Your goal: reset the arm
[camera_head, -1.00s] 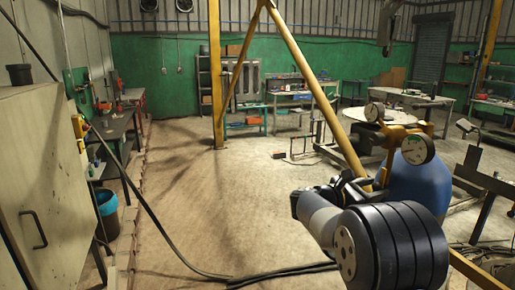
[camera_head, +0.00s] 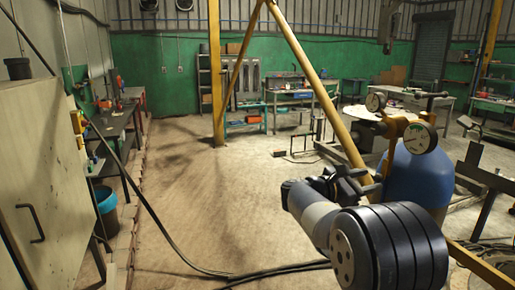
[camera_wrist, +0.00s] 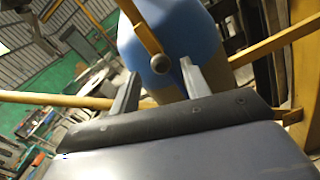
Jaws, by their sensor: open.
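My gripper (camera_wrist: 160,70) shows in the wrist view as two grey fingers spread apart with nothing between them. Beyond the fingers are a blue cylinder (camera_wrist: 180,25) and a yellow bar with a rounded end (camera_wrist: 160,64); I cannot tell how far off they are. In the head view my gripper (camera_head: 352,186) is a small dark shape at the end of my arm, in front of the blue cylinder (camera_head: 415,178). Its fingers are hard to make out there. My grey and black arm fills the lower right and hides the cylinder's lower part.
Two round gauges (camera_head: 420,137) top the cylinder. A yellow slanted pole (camera_head: 305,68) runs behind my gripper. A pale cabinet (camera_head: 40,180) and a workbench (camera_head: 115,125) line the left. A black cable (camera_head: 190,262) crosses the floor. The middle floor is clear.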

